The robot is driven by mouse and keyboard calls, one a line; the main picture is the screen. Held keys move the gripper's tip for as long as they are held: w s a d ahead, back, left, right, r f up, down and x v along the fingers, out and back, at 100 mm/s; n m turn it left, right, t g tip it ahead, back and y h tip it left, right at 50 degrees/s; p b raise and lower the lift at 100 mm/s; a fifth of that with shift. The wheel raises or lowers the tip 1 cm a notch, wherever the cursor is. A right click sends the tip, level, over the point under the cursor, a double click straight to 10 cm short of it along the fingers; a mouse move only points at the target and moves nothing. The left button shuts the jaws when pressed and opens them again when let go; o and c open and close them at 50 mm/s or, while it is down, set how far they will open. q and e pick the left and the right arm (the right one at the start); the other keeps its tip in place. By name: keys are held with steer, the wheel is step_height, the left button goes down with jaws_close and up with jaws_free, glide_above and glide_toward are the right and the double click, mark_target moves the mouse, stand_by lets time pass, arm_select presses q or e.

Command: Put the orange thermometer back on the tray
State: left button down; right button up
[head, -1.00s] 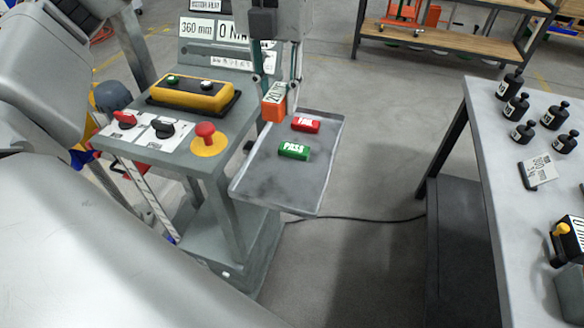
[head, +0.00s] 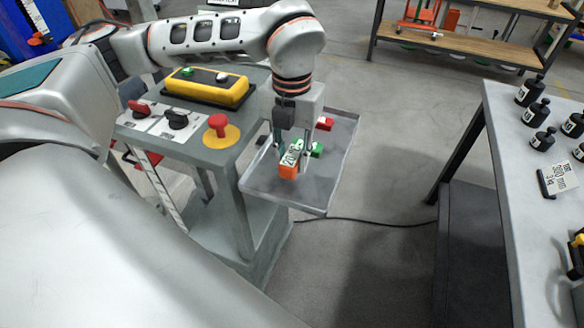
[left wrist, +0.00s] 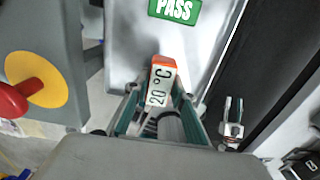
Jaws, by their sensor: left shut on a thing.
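My left gripper (head: 292,146) points down over the grey tray (head: 318,192) and is shut on the orange thermometer (head: 288,170). In the left wrist view the thermometer (left wrist: 161,80) shows its white face with "20 °C" and its orange end, between the fingers. It is over the near part of the tray; I cannot tell whether it touches the surface. A green PASS block (head: 316,150) lies on the tray just beyond it. A red block (head: 325,124) lies farther back. A small two-pronged part resembling my right gripper (left wrist: 233,112) shows in the left wrist view, its opening unclear.
Left of the tray, the grey stand carries a red stop button (head: 218,124), two knobs and a yellow button box (head: 206,88). A table (head: 500,130) with several black weights (head: 532,90) stands to the right. A cable (head: 370,222) crosses the floor.

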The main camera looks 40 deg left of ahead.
mark_target(292, 167)
arm_select(q)
step_height(292, 167, down, 4)
steer(key=shift+r, duration=0.15)
steer(key=c, duration=1.7)
jaws_free()
steer(key=shift+r, duration=0.25)
step_height(292, 167, up, 12)
steer(key=shift+f+p, duration=0.2)
steer(key=shift+p, duration=0.15)
